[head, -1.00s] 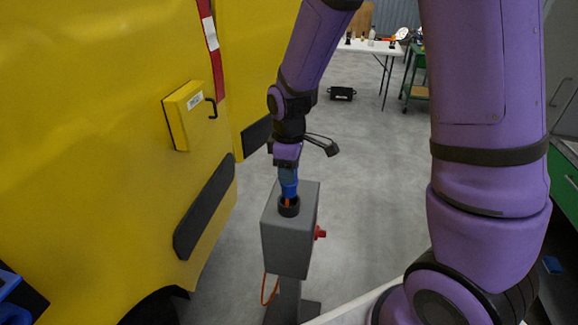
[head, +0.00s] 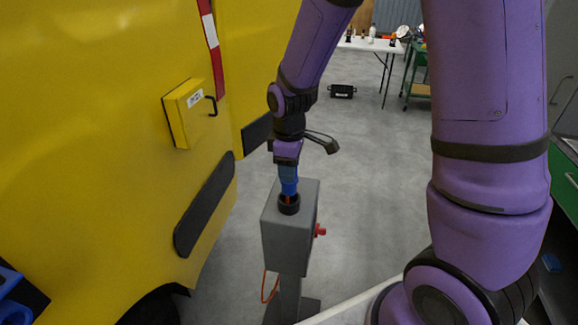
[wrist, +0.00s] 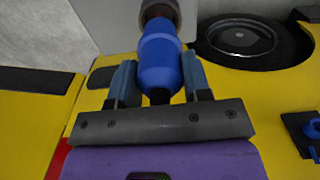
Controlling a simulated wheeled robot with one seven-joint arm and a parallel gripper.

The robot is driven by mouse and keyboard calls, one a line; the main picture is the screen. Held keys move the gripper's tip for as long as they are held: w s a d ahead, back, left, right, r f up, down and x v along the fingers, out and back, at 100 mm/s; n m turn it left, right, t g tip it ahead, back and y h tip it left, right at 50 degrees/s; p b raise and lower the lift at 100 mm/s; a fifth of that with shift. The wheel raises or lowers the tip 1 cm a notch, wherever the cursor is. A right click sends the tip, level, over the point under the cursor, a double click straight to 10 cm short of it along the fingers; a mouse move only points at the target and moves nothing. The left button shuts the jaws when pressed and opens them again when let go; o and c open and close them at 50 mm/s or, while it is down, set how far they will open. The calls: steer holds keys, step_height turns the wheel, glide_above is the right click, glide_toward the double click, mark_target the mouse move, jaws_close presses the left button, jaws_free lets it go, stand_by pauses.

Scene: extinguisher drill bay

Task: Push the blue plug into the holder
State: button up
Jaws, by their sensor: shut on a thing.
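The blue plug (head: 289,187) is upright in my gripper (head: 288,172), directly above the dark round holder (head: 289,209) on top of a grey box post. How deep the plug's tip sits in the holder is hidden. In the wrist view, the two blue-grey fingers of my gripper (wrist: 160,82) flank the blue plug (wrist: 160,58) and are shut on it. The plug's far end meets the dark ring of the holder (wrist: 160,9) at the top edge.
The grey post (head: 287,245) has a red knob (head: 320,230) on its right side and an orange cable below. A yellow vehicle (head: 110,130) with a yellow box (head: 187,114) stands close on the left. Open grey floor lies behind the post.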

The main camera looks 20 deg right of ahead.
steer(key=shift+f, duration=2.7)
stand_by(0.5)
steer(key=o, duration=1.1)
step_height(320, 180, up, 11)
steer(key=s+d+r+m+t, duration=0.2)
steer(key=s+r+m, duration=0.3)
steer(key=s+r, duration=0.4)
steer(key=s+d+r+m+t, duration=0.3)
steer(key=s+d+r+m, duration=0.2)
steer(key=s+r, duration=0.5)
steer(key=shift+s+r+m, duration=0.25)
steer(key=shift+s+m, duration=0.15)
steer(key=shift+s, duration=0.6)
